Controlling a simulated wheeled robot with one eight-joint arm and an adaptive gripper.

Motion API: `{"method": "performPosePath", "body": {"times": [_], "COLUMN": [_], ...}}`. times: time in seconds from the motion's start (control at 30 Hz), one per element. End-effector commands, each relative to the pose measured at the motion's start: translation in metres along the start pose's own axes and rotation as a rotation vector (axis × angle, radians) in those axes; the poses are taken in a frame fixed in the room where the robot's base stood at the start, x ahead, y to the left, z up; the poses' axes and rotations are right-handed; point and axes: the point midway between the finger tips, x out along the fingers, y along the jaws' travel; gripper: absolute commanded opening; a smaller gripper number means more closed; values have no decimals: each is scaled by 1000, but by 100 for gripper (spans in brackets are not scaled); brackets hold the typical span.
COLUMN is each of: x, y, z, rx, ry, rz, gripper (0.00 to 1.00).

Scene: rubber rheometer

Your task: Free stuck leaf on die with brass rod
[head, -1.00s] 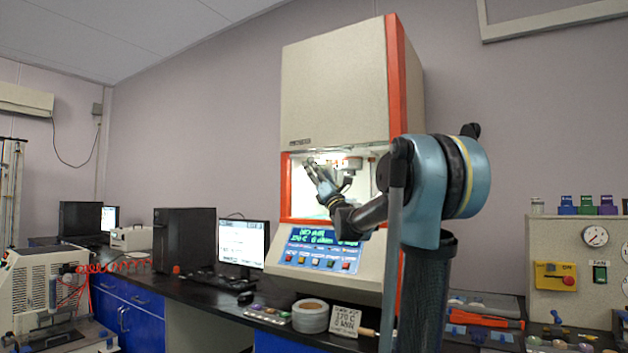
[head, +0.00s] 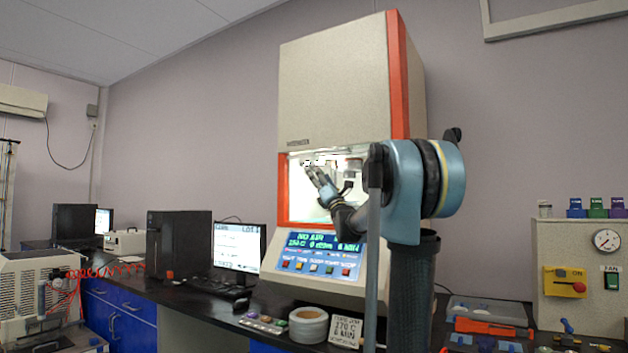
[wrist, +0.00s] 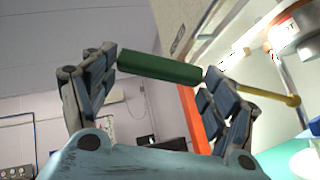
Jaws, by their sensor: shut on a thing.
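The rheometer (head: 335,90) stands on the bench with its lit chamber (head: 298,205) open at the front. My gripper (head: 318,178) is at the chamber opening in the head view. In the wrist view my gripper (wrist: 160,75) is shut on the green handle (wrist: 160,68) of the brass rod (wrist: 268,94). The rod points right, toward the lit chamber interior. A round metal die part (wrist: 298,40) shows at the upper right of the wrist view, above the rod. I cannot make out the stuck leaf in either view.
The orange frame post (head: 283,190) edges the chamber on the left. Below it is the control panel (head: 310,262). A monitor (head: 238,246) stands left.

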Motion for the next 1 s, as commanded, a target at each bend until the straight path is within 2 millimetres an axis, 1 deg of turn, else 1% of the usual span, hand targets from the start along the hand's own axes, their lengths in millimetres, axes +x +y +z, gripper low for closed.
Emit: {"method": "performPosePath", "body": {"times": [1.0], "x": [20], "y": [-61], "z": [13], "rx": [-1], "ry": [1], "rz": [1], "gripper": [53]}}
